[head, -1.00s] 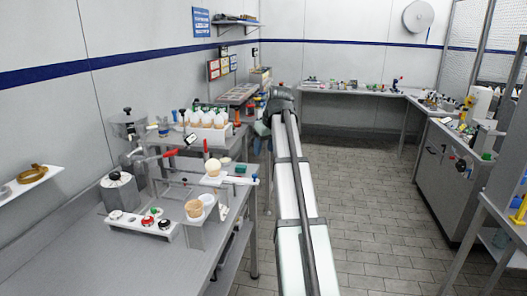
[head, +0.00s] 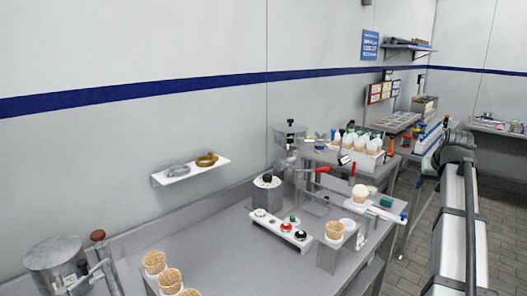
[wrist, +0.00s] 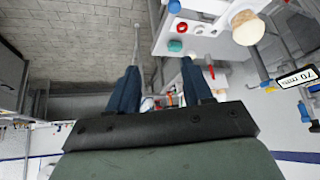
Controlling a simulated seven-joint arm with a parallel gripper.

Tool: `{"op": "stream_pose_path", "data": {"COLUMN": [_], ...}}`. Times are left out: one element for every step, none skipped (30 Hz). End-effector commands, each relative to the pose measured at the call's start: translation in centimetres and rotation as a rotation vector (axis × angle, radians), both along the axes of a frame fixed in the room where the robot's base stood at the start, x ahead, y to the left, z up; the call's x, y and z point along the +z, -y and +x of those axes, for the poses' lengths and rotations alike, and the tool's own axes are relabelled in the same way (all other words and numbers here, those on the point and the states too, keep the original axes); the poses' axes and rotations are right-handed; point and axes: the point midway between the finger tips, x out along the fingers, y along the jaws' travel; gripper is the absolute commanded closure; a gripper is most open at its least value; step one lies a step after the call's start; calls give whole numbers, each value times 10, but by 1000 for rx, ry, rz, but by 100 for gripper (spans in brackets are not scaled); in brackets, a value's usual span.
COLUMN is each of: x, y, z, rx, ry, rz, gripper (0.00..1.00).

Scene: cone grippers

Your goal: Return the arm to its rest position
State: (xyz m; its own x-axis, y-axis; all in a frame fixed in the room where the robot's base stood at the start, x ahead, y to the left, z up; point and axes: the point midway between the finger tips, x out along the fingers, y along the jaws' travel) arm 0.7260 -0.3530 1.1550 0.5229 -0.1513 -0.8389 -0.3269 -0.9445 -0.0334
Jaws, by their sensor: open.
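My arm (head: 455,215) reaches away along the right side of the head view, past the metal bench. My gripper (wrist: 160,85) shows in the wrist view with its two blue fingers apart and nothing between them. In the head view the arm's far end hides most of the gripper. The gripper is clear of the bench things. A cone with a pale scoop (head: 360,193) stands upright in a holder on the bench; a pale round top, apparently the same one, shows in the wrist view (wrist: 247,28).
The metal bench (head: 232,240) runs along the left wall. Tiled floor (head: 500,225) is free at right.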

Motion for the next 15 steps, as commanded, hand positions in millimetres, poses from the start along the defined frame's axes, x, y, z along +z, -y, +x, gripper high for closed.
{"op": "stream_pose_path", "data": {"x": [-19, -25, -35, -43, -50, -61, -69, -77, -90, -100, -110, -125, -136, -148, -164], "y": [-3, -2, -1, -1, -1, -1, -1, -2, -3, -5, -7, -10, -12, -15, -19], "z": [-9, -9, -10, -11, -11, -13, -13, -15, -16, -17, -18, -19, -21, -22, -24], "rx": [-26, -37, -47, -55, -63, -71, -77, -82, -88, -92, -96, -99, -102, -104, -106], "ry": [4, 5, 4, 1, -1, -5, -9, -14, -21, -26, -33, -43, -52, -61, -72], "rz": [3, 4, 7, 9, 11, 14, 16, 18, 22, 26, 30, 35, 39, 42, 46], "gripper": [50, 50, 50, 50, 50, 50, 50, 50, 50, 50, 50, 50, 50, 50, 50]}}
